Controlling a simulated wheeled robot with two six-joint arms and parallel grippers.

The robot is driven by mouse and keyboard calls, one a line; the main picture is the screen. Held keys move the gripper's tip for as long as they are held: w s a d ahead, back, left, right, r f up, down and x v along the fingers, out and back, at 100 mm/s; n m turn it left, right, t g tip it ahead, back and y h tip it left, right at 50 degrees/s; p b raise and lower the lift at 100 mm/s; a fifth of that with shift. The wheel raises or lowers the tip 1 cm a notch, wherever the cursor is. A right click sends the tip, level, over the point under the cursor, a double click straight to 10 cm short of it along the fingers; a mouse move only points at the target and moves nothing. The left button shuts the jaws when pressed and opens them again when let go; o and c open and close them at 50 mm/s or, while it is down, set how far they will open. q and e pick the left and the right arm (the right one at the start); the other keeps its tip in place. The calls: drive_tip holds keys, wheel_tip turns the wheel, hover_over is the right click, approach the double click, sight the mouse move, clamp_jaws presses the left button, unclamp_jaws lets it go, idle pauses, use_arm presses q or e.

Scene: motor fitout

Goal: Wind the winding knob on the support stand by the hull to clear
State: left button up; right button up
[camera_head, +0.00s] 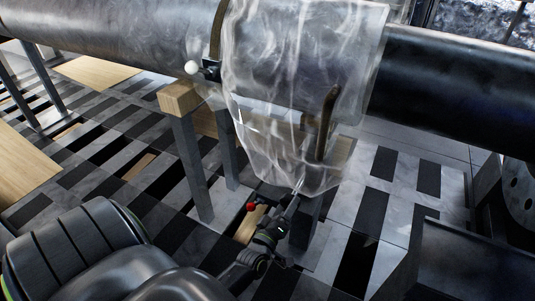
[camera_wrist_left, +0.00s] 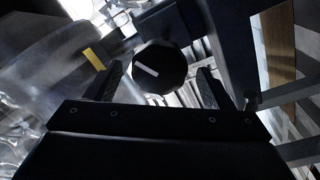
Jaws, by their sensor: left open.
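The winding knob (camera_wrist_left: 160,67) is a black, many-sided knob with a white line on its face, seen in the left wrist view. My left gripper (camera_wrist_left: 161,82) is open, with one finger on each side of the knob and visible gaps between. In the head view my left gripper (camera_head: 291,204) is at the lower edge of the clear sheet, by a grey stand leg (camera_head: 304,222). I cannot make out the knob there. The long dark hull (camera_head: 450,85) lies across the top. My right gripper is not in view.
A clear crumpled sheet (camera_head: 290,75) drapes over the hull and hangs close to my left gripper. A wood-topped grey stand (camera_head: 180,98) is to the left, with a white ball (camera_head: 191,67) above it. A dark machine block (camera_head: 465,255) fills the lower right.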

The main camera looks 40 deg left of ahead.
use_arm(q)
drive_tip(key=v, duration=1.2)
drive_tip(key=shift+s+b, duration=0.4)
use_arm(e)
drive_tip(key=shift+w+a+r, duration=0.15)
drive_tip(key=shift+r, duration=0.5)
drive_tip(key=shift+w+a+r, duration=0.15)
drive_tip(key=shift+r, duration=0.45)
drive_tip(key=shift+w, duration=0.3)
